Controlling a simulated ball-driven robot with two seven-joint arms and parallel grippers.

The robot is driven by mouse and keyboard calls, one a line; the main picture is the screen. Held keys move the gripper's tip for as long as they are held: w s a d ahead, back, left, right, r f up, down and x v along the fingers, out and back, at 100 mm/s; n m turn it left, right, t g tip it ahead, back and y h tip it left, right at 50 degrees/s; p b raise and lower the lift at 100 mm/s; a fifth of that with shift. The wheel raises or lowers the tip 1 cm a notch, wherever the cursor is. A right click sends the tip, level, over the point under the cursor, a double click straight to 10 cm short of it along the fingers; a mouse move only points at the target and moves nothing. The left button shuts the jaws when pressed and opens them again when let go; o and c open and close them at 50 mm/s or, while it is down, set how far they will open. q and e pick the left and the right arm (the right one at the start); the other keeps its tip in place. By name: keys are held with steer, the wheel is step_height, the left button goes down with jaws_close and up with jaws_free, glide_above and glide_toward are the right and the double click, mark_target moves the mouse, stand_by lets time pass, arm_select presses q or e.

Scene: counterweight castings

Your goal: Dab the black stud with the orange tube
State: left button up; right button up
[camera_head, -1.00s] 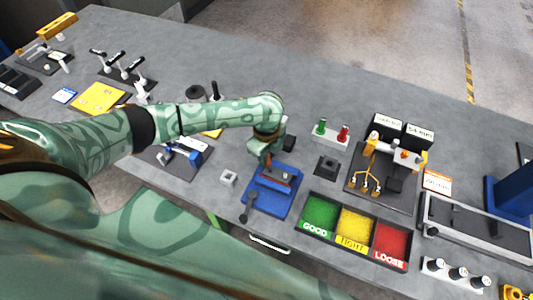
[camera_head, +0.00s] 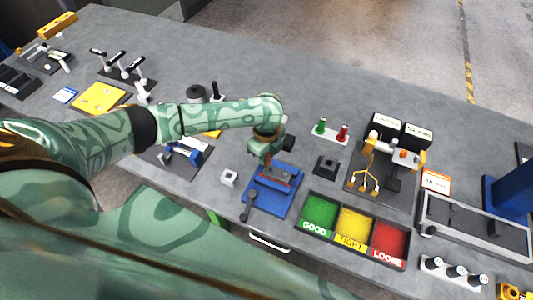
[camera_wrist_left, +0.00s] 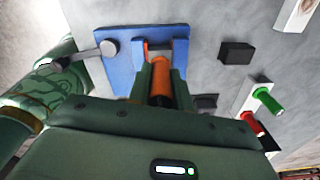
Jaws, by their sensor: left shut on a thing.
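My left gripper (camera_head: 266,162) is over the blue fixture (camera_head: 286,205) near the table's front edge. In the left wrist view, the same gripper (camera_wrist_left: 161,78) is shut on the orange tube (camera_wrist_left: 161,73), which lies between its fingers and points at the blue fixture (camera_wrist_left: 118,72). A grey part sits in the fixture at the tube's far end. I cannot make out the black stud there, nor whether the tube touches anything. My right gripper is not in view.
A white stand holds a green tube (camera_head: 321,127) and a red tube (camera_head: 342,132). A black block (camera_head: 326,166) is right of the fixture. A sorting tray has green (camera_head: 320,211), yellow and red bins. A grey-knobbed lever (camera_wrist_left: 108,48) sticks out beside the fixture.

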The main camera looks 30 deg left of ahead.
arm_select(q)
steer(key=shift+f+b, duration=0.45)
steer(key=shift+f, duration=0.3)
stand_by(0.5)
steer(key=shift+s+f+p, duration=0.1)
steer(key=shift+p, duration=0.3)
stand_by(1.6)
step_height(320, 180, up, 6)
steer(key=p, duration=0.7)
stand_by(0.7)
